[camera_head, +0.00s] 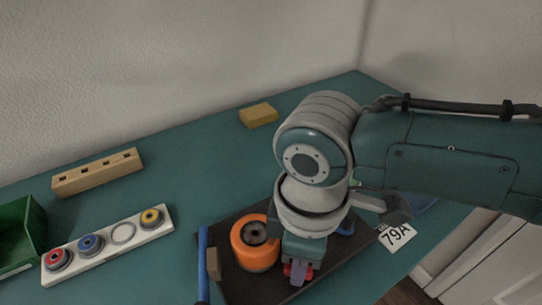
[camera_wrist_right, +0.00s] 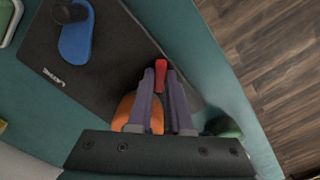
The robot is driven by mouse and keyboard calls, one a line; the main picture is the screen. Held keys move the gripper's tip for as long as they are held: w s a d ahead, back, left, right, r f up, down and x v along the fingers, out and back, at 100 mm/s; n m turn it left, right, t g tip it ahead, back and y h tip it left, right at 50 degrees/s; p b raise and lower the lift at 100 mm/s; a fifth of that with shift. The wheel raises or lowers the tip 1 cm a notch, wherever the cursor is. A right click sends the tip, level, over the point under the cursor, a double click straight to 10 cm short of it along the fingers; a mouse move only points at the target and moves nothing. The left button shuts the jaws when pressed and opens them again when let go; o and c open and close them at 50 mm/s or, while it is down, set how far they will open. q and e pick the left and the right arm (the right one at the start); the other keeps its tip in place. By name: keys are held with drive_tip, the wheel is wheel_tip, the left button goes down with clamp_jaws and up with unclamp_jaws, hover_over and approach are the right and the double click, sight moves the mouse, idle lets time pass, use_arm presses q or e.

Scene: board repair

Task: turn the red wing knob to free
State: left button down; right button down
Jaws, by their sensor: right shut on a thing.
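The red wing knob (camera_wrist_right: 159,75) shows between my right gripper's fingers in the wrist view, its far end sticking out past them. In the head view only small red parts (camera_head: 288,270) show beside the fingertips, and the rest is hidden. My right gripper (camera_head: 298,273) points down over the dark board (camera_head: 345,270) and is shut on the knob; its two fingers (camera_wrist_right: 165,100) also show in the wrist view. The knob's turn angle and any markings for it cannot be read. My left gripper is in neither view.
An orange round part (camera_head: 252,247) stands close left of the gripper. A blue bar (camera_head: 203,262) lies at the board's left edge. A blue lever (camera_wrist_right: 76,38) is on the board. A white strip (camera_head: 70,270) with coloured knobs, a green bin (camera_head: 35,235) and wooden blocks (camera_head: 258,115) lie farther off.

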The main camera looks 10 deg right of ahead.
drive_tip(key=n+p, duration=0.1)
drive_tip(key=n, duration=0.3)
drive_tip(key=shift+n, duration=0.3)
drive_tip(key=n, duration=0.4)
drive_tip(key=shift+n, duration=0.3)
drive_tip(key=c, duration=0.8)
unclamp_jaws()
drive_tip(key=shift+c, duration=0.2)
drive_tip(key=shift+r, duration=0.1)
wheel_tip(320, 180, up, 10)
drive_tip(key=p, duration=0.3)
